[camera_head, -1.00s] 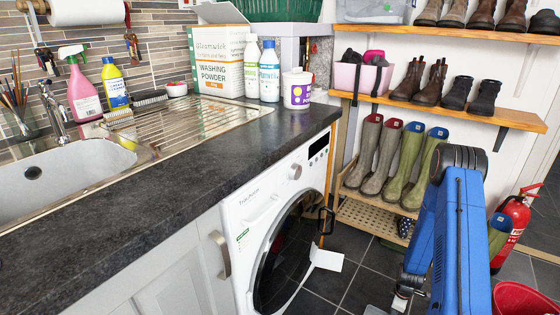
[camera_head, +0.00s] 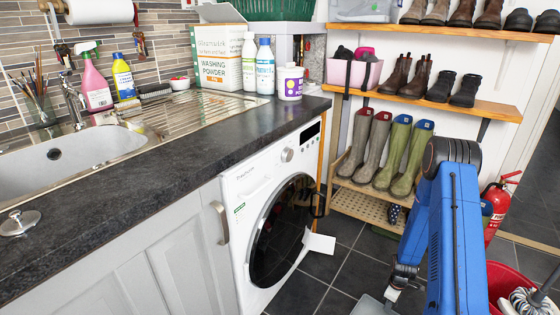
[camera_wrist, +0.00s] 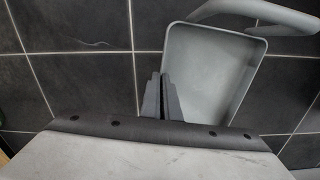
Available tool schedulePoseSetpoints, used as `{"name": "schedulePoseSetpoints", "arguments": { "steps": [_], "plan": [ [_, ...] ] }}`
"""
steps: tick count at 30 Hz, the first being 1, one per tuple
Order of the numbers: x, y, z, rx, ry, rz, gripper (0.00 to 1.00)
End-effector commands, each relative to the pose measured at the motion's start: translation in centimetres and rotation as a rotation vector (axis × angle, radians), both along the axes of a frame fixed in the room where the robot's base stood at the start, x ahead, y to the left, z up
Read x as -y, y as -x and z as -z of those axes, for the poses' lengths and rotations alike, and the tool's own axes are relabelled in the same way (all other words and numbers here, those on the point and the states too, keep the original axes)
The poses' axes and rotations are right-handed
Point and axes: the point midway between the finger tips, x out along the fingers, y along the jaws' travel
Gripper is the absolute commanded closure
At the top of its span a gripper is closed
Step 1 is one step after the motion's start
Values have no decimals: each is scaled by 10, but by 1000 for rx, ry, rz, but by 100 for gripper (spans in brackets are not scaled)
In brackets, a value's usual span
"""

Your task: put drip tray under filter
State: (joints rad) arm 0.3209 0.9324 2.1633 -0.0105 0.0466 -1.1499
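The drip tray is a shallow grey rectangular tray (camera_wrist: 212,75) in the wrist view, above dark floor tiles. My gripper (camera_wrist: 162,88) is at its left wall, with the two fingers close together and seemingly shut on that wall. In the head view my gripper (camera_head: 396,284) points down at the lower right, and a corner of the tray (camera_head: 372,306) shows below it at the bottom edge. The white washing machine (camera_head: 243,225) stands left of my gripper. A white flap (camera_head: 319,244) sticks out low on its front; the filter itself is not visible.
Dark tiled floor (camera_head: 345,275) is clear between the machine and my arm. A shoe rack (camera_head: 365,207) with wellies stands behind. A red bucket (camera_head: 507,285) with a mop and a fire extinguisher (camera_head: 494,200) are at the right. A grey curved bar (camera_wrist: 255,12) passes above the tray.

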Motion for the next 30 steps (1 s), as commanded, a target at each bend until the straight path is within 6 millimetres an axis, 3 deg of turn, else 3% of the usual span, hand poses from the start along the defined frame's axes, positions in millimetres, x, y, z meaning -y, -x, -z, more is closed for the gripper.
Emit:
{"name": "schedulePoseSetpoints", "arguments": {
  "steps": [8, 21, 30],
  "plan": [
    [-30, -30, -29, 4, 1, 160, 100],
    [-125, -88, -109, 6, 0, 608, 100],
    [-169, -103, -145, 3, -1, 808, 100]
  ]
}}
